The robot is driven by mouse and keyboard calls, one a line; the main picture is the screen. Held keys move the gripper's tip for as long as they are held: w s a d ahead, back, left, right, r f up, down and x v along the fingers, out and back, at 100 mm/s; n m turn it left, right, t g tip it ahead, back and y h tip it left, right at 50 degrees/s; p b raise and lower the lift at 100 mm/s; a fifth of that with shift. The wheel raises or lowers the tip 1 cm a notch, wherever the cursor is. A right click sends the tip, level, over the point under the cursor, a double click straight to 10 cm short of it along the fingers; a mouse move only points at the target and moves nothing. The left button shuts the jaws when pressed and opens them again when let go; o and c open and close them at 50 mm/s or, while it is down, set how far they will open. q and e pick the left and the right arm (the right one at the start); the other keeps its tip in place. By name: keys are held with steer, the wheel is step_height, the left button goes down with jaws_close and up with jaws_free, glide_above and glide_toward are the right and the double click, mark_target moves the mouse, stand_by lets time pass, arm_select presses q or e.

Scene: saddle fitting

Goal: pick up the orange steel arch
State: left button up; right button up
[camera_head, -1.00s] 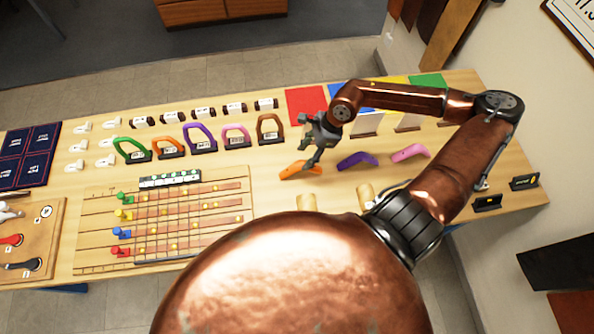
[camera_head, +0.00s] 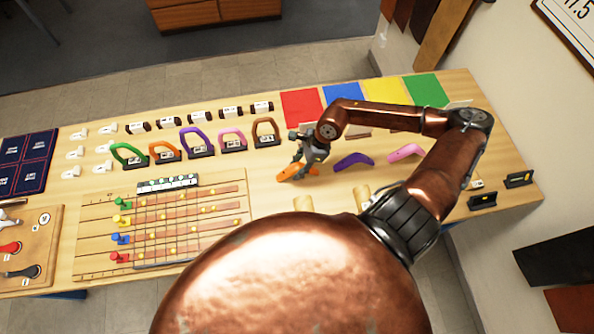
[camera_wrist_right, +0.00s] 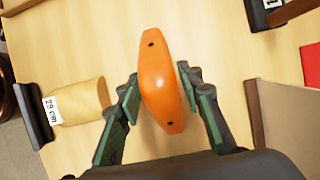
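The orange steel arch (camera_head: 290,174) lies on the table, a curved orange piece partly hidden by my right gripper in the head view. In the right wrist view the arch (camera_wrist_right: 160,85) shows from above, with two dark holes, lying lengthwise between the fingers. My right gripper (camera_wrist_right: 158,78) is open, its green-padded fingers on either side of the arch and close to its edges. Whether they touch it I cannot tell. In the head view the right gripper (camera_head: 303,160) is right over the arch. My left gripper is not in view.
A purple arch (camera_head: 353,160) and a pink arch (camera_head: 405,153) lie to the right. Wooden cylinders (camera_head: 361,195) are nearer; one labelled cylinder (camera_wrist_right: 80,102) lies left in the wrist view. Several coloured arches on stands, including an orange one (camera_head: 165,152), stand to the left.

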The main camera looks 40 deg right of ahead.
mark_target(294, 170)
jaws_close()
steer(key=shift+r, duration=0.1)
stand_by(0.3)
steer(key=shift+r, duration=0.25)
steer(key=r, duration=0.3)
steer(key=shift+s+r, duration=0.1)
steer(key=shift+s, duration=0.25)
steer(key=s+a+r+p, duration=0.3)
steer(key=s+r, duration=0.6)
steer(key=s, duration=0.3)
steer(key=shift+s+p, duration=0.4)
steer(key=shift+p, duration=0.3)
